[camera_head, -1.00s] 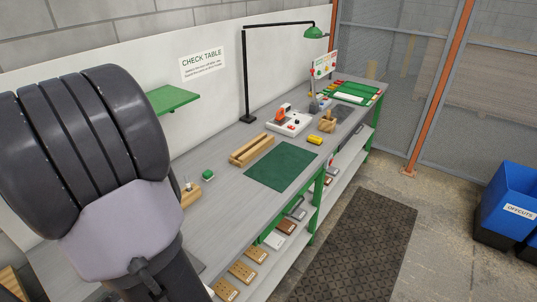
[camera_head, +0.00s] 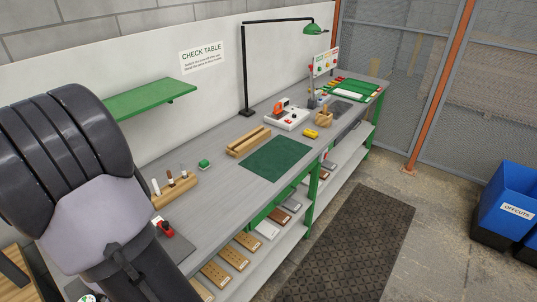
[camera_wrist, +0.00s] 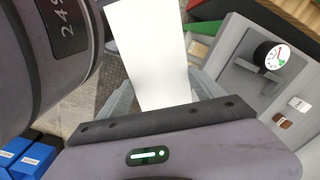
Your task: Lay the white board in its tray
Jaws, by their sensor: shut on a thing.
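In the wrist view my gripper (camera_wrist: 163,95) is shut on a white board (camera_wrist: 150,50). The board is a plain flat strip reaching up from between the fingers, clear of any surface below as far as I can tell. In the head view my gripper and the held board are out of sight; only my dark arm shows at the left. Green trays (camera_head: 372,96) lie at the far end of the bench, with a pale strip on them. I cannot tell which tray is the white board's.
The long grey bench (camera_head: 222,193) carries a green mat (camera_head: 275,158), a wooden rack (camera_head: 248,141), a white device (camera_head: 287,117) and a lamp (camera_head: 245,75). Boards lie on the shelf below. A round dial (camera_wrist: 272,54) shows in the wrist view. Blue bins (camera_head: 508,205) stand right.

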